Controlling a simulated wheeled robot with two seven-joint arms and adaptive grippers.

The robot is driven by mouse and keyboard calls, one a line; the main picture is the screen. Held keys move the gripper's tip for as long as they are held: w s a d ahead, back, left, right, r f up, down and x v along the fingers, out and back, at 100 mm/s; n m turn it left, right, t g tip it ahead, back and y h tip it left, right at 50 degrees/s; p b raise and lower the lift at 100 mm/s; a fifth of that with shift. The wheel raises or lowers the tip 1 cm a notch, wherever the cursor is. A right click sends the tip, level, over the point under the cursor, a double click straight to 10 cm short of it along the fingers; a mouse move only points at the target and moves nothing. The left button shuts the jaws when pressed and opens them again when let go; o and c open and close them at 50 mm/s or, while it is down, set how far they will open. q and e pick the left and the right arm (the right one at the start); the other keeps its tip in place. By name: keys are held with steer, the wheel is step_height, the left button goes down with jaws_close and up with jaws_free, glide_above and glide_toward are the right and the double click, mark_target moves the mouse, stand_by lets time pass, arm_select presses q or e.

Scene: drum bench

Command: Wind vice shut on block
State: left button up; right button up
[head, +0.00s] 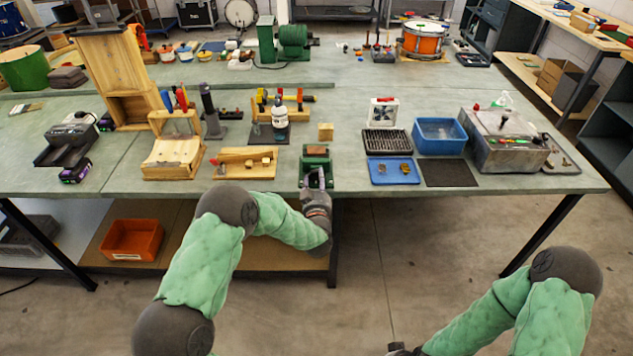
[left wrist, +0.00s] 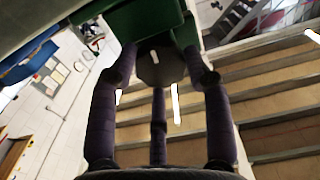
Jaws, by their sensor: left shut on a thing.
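The green vice (head: 317,168) stands at the front edge of the bench, in front of my left arm. A small wooden block (head: 325,132) sits on the bench just behind it, apart from the vice. My left gripper (head: 316,185) is at the vice's near end. In the left wrist view its purple fingers close around a dark round hub (left wrist: 160,68) below the green vice body (left wrist: 145,20). My right gripper (head: 401,350) is cut off by the bottom edge of the head view, so its fingers are hidden.
A wooden tray (head: 245,163) lies left of the vice. A blue tray (head: 392,172) and a dark mat (head: 447,173) lie to its right. A blue bin (head: 440,136) and a grey machine (head: 505,140) stand farther right. An orange bin (head: 132,239) sits below the bench.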

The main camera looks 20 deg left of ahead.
arm_select(q)
steer(key=m, duration=0.4)
steer(key=shift+m, duration=0.4)
steer(key=o, duration=1.2)
steer(key=shift+c, duration=0.2)
steer(key=v, duration=1.2)
